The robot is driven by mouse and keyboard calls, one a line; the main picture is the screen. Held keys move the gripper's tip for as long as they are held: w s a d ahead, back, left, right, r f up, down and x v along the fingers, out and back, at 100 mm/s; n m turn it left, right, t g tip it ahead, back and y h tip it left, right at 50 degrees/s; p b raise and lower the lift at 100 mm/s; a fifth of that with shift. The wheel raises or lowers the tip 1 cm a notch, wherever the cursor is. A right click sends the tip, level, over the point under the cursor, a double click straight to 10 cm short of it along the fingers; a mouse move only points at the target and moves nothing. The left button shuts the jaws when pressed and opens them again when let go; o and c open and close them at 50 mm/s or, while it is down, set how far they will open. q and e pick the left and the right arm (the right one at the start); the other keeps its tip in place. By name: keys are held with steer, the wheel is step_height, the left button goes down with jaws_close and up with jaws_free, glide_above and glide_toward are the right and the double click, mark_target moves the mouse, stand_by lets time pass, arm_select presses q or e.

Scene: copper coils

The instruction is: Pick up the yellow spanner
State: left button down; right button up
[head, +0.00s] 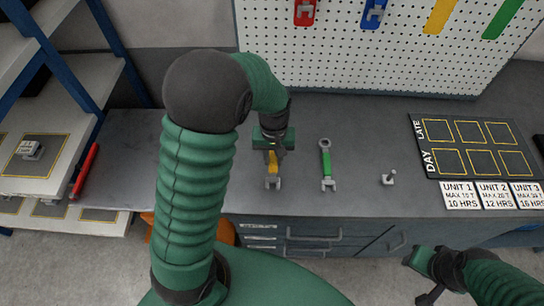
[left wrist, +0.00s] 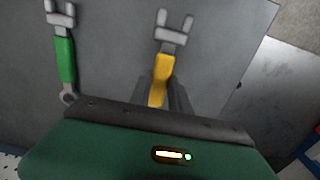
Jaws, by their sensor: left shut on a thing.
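The yellow spanner (head: 273,167) is on or just over the grey bench top, its grey open jaw pointing to the bench's front edge. In the left wrist view its yellow handle (left wrist: 161,75) runs up between my fingers. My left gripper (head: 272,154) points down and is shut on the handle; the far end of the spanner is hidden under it. I cannot tell whether the spanner is clear of the bench. My right gripper (head: 424,277) is at the lower right, in front of the bench and away from the spanner; its jaws are unclear.
A green spanner (head: 326,165) lies to the right of the yellow one, apart from it. A small grey part (head: 389,178) stands farther right, before a dark marked board (head: 480,176). A pegboard (head: 380,60) rises behind. A red bar (head: 84,171) and shelves are at left.

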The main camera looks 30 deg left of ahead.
arm_select(q)
steer(key=s+d, duration=0.3)
steer(key=s+d+r, duration=0.1)
steer(key=s+d, duration=0.2)
steer(key=d, duration=0.1)
steer(key=s+d, duration=0.3)
steer(key=s, duration=0.1)
steer(key=shift+s+d+r, duration=0.1)
steer(key=shift+d+r, duration=0.1)
steer(key=shift+d, duration=0.1)
